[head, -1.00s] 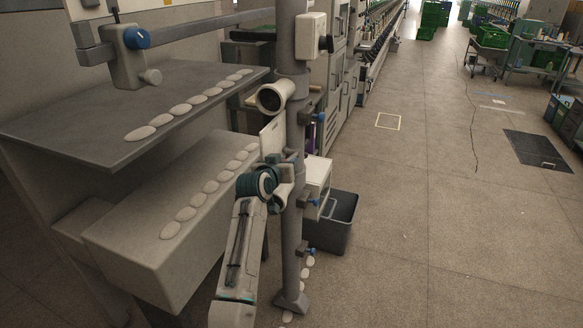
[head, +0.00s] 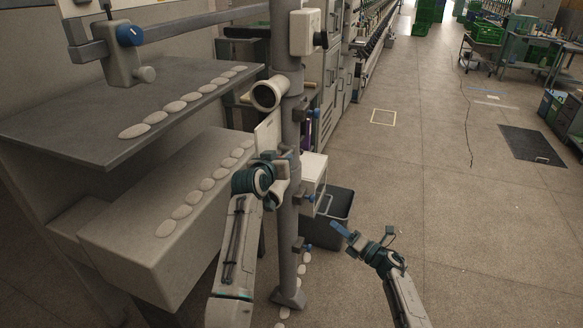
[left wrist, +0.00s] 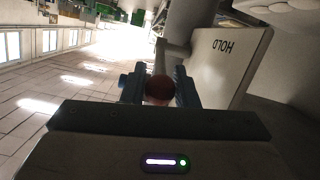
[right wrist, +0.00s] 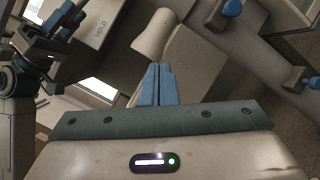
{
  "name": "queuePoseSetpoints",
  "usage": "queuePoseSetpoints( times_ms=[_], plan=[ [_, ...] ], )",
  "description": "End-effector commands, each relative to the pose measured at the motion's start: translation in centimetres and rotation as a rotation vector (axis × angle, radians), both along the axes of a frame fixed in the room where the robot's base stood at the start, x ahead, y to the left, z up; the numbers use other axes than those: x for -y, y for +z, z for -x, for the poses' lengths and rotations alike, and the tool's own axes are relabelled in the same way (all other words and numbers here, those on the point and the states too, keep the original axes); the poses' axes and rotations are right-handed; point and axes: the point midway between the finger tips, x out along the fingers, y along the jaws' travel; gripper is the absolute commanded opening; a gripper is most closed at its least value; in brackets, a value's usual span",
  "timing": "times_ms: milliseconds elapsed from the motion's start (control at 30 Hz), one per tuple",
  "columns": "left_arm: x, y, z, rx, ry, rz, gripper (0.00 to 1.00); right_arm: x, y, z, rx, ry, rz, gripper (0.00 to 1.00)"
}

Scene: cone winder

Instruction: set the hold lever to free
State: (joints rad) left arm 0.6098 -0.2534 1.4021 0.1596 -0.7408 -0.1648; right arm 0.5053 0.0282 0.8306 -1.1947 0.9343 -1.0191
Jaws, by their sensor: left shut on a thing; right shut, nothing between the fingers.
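The hold lever's round, reddish-brown knob (left wrist: 158,88) is between the two blue fingers of my left gripper (left wrist: 160,90), which is shut on it. A pale lever rod (left wrist: 160,55) runs away behind the knob. The pale plate marked HOLD (left wrist: 225,60) is beside it, upside down in the left wrist view; it also shows in the right wrist view (right wrist: 110,45). In the head view, my left gripper (head: 284,157) is at the grey post by the plate (head: 267,132); the knob is hidden there. My right gripper (head: 339,230) is shut and empty, right of the post, apart from the lever.
The grey post (head: 289,220) stands with a white tube (head: 268,94) and blue-handled clamps on it. A dark bin (head: 334,218) stands behind it. Grey shelves (head: 90,125) with rows of pale discs are at left. Open floor (head: 420,200) lies to the right.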

Motion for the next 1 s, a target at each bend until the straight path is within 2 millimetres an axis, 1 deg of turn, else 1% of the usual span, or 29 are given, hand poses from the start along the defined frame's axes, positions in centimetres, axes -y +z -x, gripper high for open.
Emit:
queuePoseSetpoints(
  times_ms=[33,100,200,300,433,567,667,900,1000],
  plan=[
    [0.1,-0.5,0.1,-0.01,-0.003,-0.001,0.0,-1.1,3.3,-1.0,0.112,0.058,0.074,0.0],
    [0.1,-0.5,0.1,-0.01,-0.003,-0.001,0.0,-2.5,6.7,-1.6,0.249,0.137,0.175,0.0],
    [0.1,-0.5,0.1,-0.01,-0.003,-0.001,0.0,-3.8,10.2,-2.0,0.405,0.223,0.293,0.0],
    [0.1,-0.5,0.1,-0.01,-0.002,-0.002,0.0,-4.5,12.4,-2.1,0.505,0.28,0.371,0.0],
    [0.1,-0.5,0.1,-0.01,-0.002,-0.002,0.0,-5.0,13.6,-2.2,0.567,0.315,0.419,0.0],
    [0.1,-0.5,0.1,-0.009,-0.001,-0.001,0.0,-6.2,13.8,-2.6,0.576,0.321,0.427,0.0],
    [0.1,-0.5,0.1,-0.009,-0.002,-0.001,0.0,-7.8,14.0,-3.1,0.576,0.323,0.424,0.0],
    [0.1,-0.4,0.1,-0.009,-0.002,-0.001,0.0,-12.7,14.2,-4.8,0.573,0.322,0.424,0.0],
    [0.1,-0.4,0.1,-0.008,-0.002,-0.001,0.0,-14.5,14.3,-5.4,0.572,0.321,0.424,0.0]
  ],
)
